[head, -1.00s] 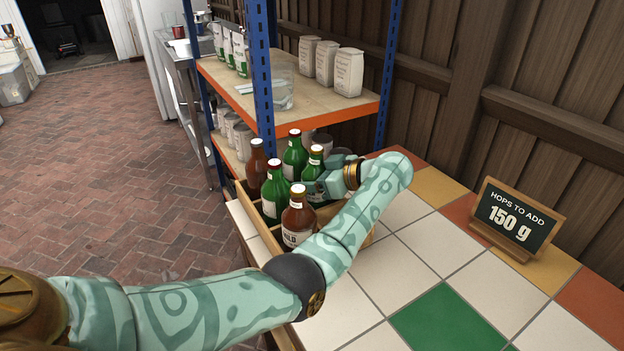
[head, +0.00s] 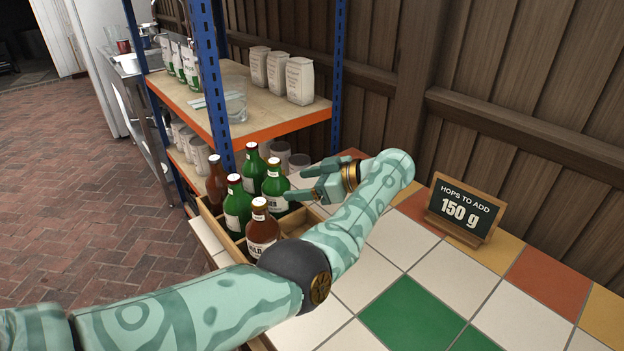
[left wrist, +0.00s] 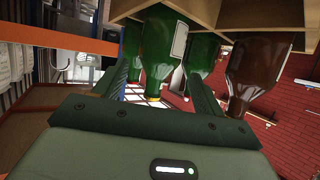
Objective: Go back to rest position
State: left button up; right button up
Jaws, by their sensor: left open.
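That bottle stands upright in a wooden crate (head: 293,222) with two other green bottles and two brown bottles, including a front brown bottle (head: 262,232). My right gripper is not in view.
The crate stands on a tiled counter (head: 412,310). A sign reading "150 g" (head: 464,212) stands at the right. A shelf rack (head: 265,130) with white bags and a glass container is behind the crate, and a wooden wall runs behind. The front tiles are clear.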

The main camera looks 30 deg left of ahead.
pick_arm(q)
jog(key=shift+v, duration=1.5)
